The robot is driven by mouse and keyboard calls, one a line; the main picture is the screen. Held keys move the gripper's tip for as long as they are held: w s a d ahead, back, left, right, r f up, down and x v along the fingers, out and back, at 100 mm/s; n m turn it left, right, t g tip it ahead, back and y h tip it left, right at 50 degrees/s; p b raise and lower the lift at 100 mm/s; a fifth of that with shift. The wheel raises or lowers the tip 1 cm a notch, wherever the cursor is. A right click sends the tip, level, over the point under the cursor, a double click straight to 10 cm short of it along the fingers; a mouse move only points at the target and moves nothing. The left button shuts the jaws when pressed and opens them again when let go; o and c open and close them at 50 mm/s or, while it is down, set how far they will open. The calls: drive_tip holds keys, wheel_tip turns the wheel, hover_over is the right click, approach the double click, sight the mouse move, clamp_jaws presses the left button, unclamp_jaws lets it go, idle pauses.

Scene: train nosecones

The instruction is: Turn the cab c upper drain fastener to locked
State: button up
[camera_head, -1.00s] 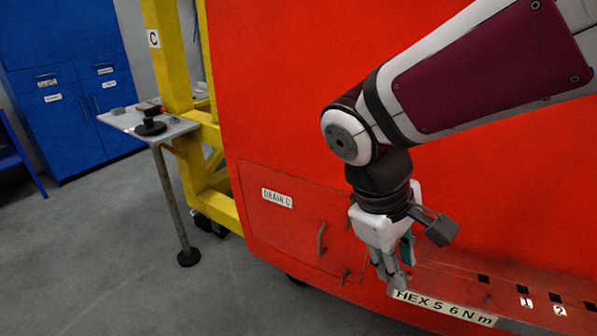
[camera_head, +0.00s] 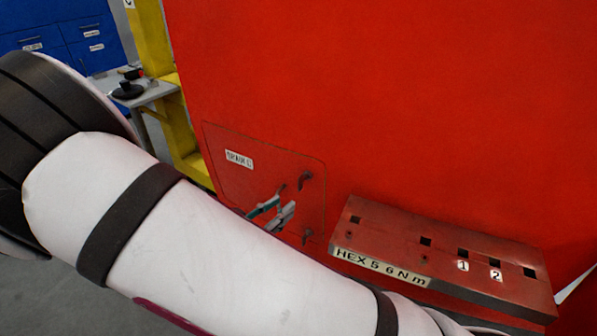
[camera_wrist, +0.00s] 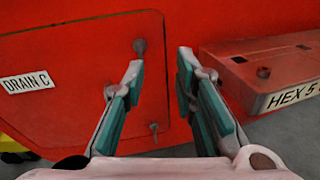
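The drain C panel (camera_head: 240,185) is a red cover on the red nosecone, with a white label; it also shows in the wrist view (camera_wrist: 75,100). Its upper fastener (camera_head: 306,180) is a small dark lever at the panel's right edge. In the wrist view, the upper fastener (camera_wrist: 140,46) hangs roughly downward just beyond the left fingertip, which hides its lower end. The lower fastener (camera_head: 306,236) is below it, also in the wrist view (camera_wrist: 154,128). My gripper (camera_wrist: 160,62) is open and empty, its fingers pointing at the panel. I cannot tell whether it touches the fastener.
A red tool ledge (camera_head: 440,245) with square holes and a "HEX 5 6 N m" label sticks out right of the panel, close to the right finger. A small grey table (camera_head: 155,92) and a yellow frame (camera_head: 150,45) stand at the left. My arm covers the lower left.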

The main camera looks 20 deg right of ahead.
sight(299, 182)
drive_tip(key=w+d, duration=0.2)
drive_tip(key=w, duration=0.1)
drive_tip(key=w+d+f+n+t, duration=0.1)
drive_tip(key=w+d, duration=0.2)
drive_tip(key=w+d+n+t, duration=0.1)
drive_tip(key=w+d, duration=0.2)
drive_tip(key=shift+w+d+f+y+p, duration=0.25)
drive_tip(key=shift+w+y+p, duration=0.05)
drive_tip(key=shift+y+p, duration=0.1)
clamp_jaws()
